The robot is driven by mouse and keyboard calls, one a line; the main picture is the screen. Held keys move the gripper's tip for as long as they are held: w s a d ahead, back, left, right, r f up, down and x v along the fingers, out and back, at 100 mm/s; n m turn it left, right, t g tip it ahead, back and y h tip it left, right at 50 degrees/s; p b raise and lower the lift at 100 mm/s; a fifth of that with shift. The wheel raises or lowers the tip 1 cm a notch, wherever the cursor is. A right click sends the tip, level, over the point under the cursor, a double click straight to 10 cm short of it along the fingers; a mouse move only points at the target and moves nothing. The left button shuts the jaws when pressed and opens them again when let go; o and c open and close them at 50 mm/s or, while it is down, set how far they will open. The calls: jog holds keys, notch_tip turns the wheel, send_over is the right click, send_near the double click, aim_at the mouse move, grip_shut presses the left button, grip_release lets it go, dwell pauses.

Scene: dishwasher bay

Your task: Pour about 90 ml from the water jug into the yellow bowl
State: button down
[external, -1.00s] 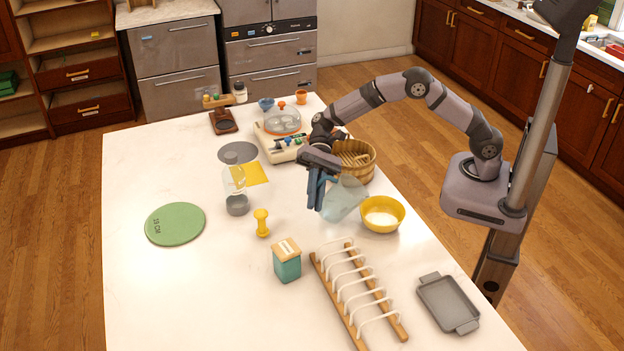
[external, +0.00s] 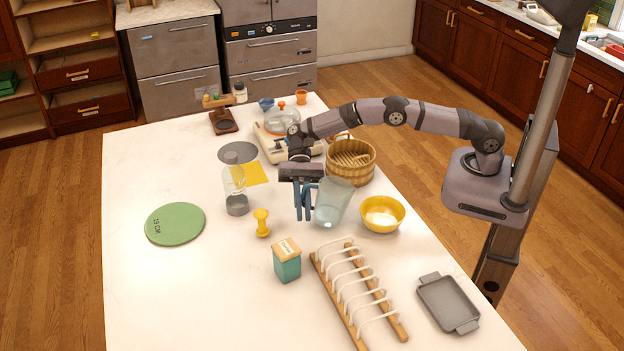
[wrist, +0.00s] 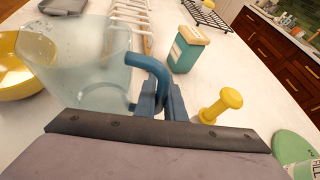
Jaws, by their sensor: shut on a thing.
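The water jug (external: 333,202) is clear with a blue handle and stands nearly upright to the left of the yellow bowl. My gripper (external: 303,200) is shut on the jug's handle, which also shows in the wrist view (wrist: 150,72). The jug's clear body (wrist: 85,62) fills the left of the wrist view. The yellow bowl (external: 382,226) sits on the counter and looks pale inside; I cannot tell how much water it holds. In the wrist view the bowl (wrist: 15,90) is partly hidden behind the jug.
A wooden basket (external: 350,172) stands behind the bowl. A dish rack (external: 358,295), a teal box (external: 287,264) and a yellow dumbbell-shaped item (external: 261,223) are in front. A grey tray (external: 448,302) lies at the front right. The counter around the green disc (external: 175,224) is mostly clear.

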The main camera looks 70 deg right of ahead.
jog(key=shift+w+a+f+m+g+b, duration=0.15)
jog(key=shift+f+m+g+b, duration=0.25)
jog(key=shift+f+b, duration=0.4)
jog(key=shift+w+f+b, duration=0.1)
jog(key=shift+w+b, duration=0.05)
jog(key=shift+b, duration=1)
jog(key=shift+m+b, duration=0.3)
jog(key=shift+b, duration=0.3)
